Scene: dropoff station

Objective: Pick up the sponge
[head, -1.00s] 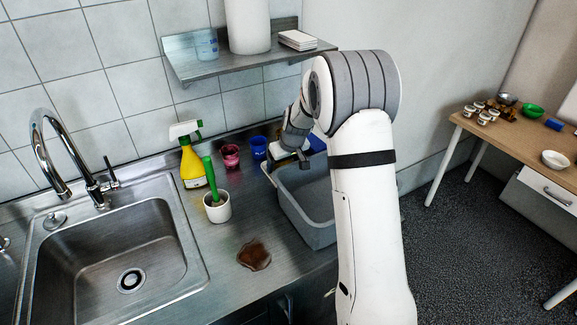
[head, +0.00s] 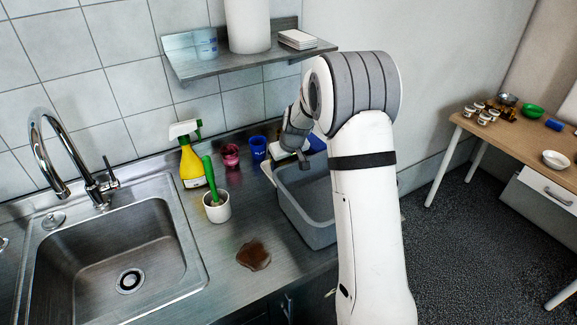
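My gripper (head: 301,160) hangs over the back left rim of a grey tub (head: 306,226) on the steel counter. My own white arm stands in front and covers the tub's right side and part of the gripper. A small pale patch (head: 279,151) shows right beside the gripper, behind the tub's rim; I cannot tell whether it is the sponge. No sponge can be clearly made out. The fingers are too small and covered to tell whether they are open or shut.
A white pot (head: 217,208) with a green-handled brush, a yellow spray bottle (head: 192,165), a red cup (head: 230,155) and a blue cup (head: 258,148) stand left of the tub. A brown spill (head: 254,255) lies in front. A shelf (head: 240,60) hangs above; a sink (head: 110,250) is left.

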